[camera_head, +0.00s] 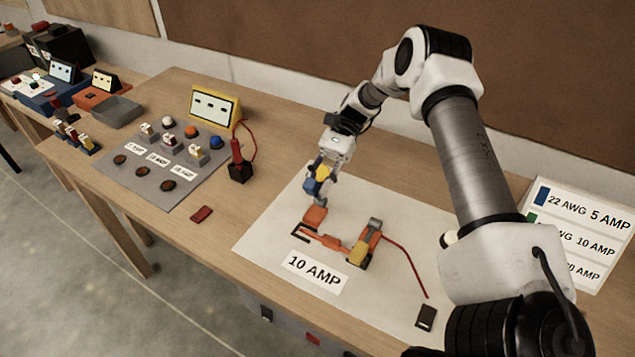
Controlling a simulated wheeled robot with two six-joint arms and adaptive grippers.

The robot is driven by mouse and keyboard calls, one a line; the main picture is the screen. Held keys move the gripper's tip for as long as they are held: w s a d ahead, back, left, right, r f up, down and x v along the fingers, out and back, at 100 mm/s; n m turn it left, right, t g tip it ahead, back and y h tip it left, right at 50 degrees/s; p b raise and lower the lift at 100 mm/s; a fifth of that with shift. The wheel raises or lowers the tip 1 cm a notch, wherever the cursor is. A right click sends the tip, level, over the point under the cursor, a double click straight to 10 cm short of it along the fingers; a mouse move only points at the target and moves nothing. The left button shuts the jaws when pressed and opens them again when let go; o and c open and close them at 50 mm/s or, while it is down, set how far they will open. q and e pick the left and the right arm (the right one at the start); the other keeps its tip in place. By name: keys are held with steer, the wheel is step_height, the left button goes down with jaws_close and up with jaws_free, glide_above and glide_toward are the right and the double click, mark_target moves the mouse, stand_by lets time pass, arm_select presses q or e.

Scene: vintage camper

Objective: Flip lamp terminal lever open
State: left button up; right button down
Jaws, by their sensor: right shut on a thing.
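My right gripper (321,197) is over the white mat, shut on a small blue and yellow piece (321,173). Its fingertips point down just above an orange block (316,215); I cannot tell whether they touch it. Right of this block lies an orange strip (322,238) leading toward a grey-topped orange and yellow part (366,242), from which a red wire (408,262) runs. No lever can be picked out clearly, and I cannot tell which part is the lamp terminal. My left gripper is not in view.
The white mat (262,240) carries a "10 AMP" label (315,272) and a small black block (426,316). Left are a grey board (184,187) with several coloured parts, a yellow-framed display (212,106) and a red-and-black tool (238,165).

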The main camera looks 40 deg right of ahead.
steer(key=c, duration=0.9)
jaws_free()
steer(key=shift+d, duration=0.1)
steer(key=v, duration=0.7)
steer(key=shift+w+d+r, duration=0.1)
steer(key=shift+d, duration=0.05)
